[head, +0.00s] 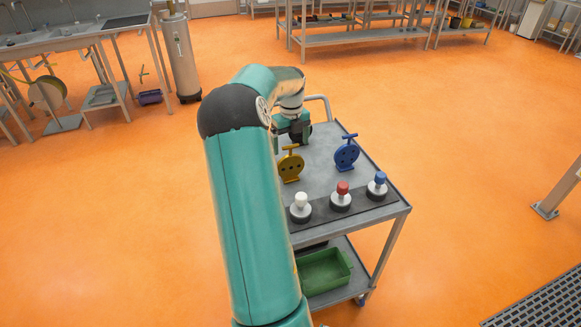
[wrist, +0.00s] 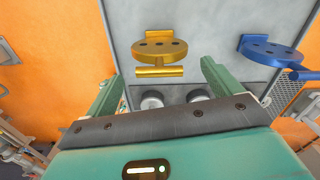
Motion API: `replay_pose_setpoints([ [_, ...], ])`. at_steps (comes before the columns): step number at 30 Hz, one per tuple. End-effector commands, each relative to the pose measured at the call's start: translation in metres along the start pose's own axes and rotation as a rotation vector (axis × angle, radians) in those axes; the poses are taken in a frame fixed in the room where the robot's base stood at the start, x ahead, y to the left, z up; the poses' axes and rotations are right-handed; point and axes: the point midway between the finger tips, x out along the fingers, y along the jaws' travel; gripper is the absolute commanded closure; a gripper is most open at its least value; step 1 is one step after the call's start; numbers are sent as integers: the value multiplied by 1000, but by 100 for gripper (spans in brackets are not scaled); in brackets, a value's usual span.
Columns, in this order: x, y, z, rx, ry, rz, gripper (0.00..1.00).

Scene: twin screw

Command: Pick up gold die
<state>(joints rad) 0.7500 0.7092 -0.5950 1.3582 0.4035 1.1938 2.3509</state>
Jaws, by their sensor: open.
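The gold die (head: 291,166) is a round disc with holes and a short crossbar handle, standing on the grey cart top in the head view. In the wrist view the gold die (wrist: 160,50) lies ahead, between the lines of the two fingers and apart from them. My gripper (wrist: 158,80) is open and empty. In the head view my gripper (head: 300,128) is partly hidden by my arm, above the cart behind the gold die.
A similar blue die (head: 347,154) stands to the right of the gold one. White (head: 301,207), red (head: 341,196) and blue-topped (head: 377,186) knobs line the cart's front strip. The cart (head: 325,143) has a green bin (head: 323,271) below. Open orange floor surrounds it.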

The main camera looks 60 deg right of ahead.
Motion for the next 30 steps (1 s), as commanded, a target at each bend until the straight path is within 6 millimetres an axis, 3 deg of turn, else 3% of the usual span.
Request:
replay_pose_setpoints([
  [7,37,0,0,1,2,1,10],
  [15,42,0,1,0,1,1,10],
  [27,43,1,1,0,2,1,88],
  [30,42,1,1,0,1,1,88],
])
